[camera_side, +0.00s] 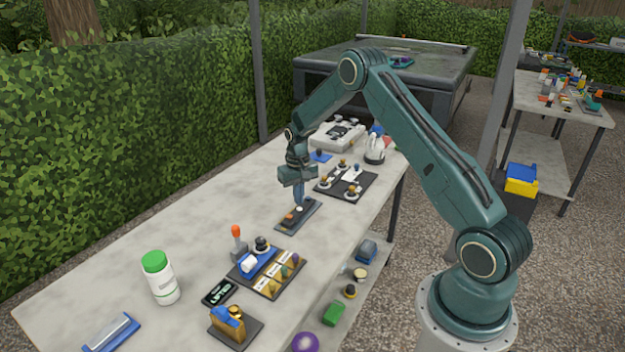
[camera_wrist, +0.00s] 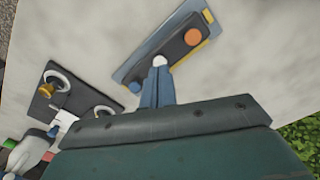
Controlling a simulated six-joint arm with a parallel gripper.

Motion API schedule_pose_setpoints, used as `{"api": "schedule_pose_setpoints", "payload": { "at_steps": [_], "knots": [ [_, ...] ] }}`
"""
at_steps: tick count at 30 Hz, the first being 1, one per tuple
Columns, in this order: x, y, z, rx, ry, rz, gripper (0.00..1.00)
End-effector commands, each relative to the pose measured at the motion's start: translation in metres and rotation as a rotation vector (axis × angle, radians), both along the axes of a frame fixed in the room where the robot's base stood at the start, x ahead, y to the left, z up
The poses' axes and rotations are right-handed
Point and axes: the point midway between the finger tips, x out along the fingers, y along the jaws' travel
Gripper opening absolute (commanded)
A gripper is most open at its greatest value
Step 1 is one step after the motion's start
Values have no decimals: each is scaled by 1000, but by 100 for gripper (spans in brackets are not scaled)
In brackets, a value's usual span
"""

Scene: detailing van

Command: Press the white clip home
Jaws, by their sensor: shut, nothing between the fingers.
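The white clip (camera_wrist: 159,61) shows as a small rounded white piece on a dark strip, right at my fingertips in the wrist view. It also shows in the side view (camera_side: 299,209), just under the fingers. An orange round piece (camera_wrist: 193,37) sits on the same strip, beside the white one. The strip lies on a flat grey base plate (camera_wrist: 207,17) on the table. My gripper (camera_wrist: 159,70) is shut and empty, its fingers pointing down at the white clip; it also shows in the side view (camera_side: 299,203). Whether the tips touch the clip, and how deep it sits, I cannot tell.
A dark board with ringed fittings (camera_side: 333,187) lies close behind the strip. In front are a tray of coloured pieces (camera_side: 281,277), an orange-topped tool (camera_side: 238,243) and a green-capped bottle (camera_side: 160,279). The pale table (camera_side: 190,225) is clear left of the strip.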

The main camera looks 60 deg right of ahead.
Motion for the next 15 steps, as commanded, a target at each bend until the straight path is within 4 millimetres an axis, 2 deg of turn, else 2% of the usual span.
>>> {"api": "schedule_pose_setpoints", "payload": {
  "at_steps": [15],
  "knots": [
    [0,0,37,-1,-2,0,0]
  ]
}}
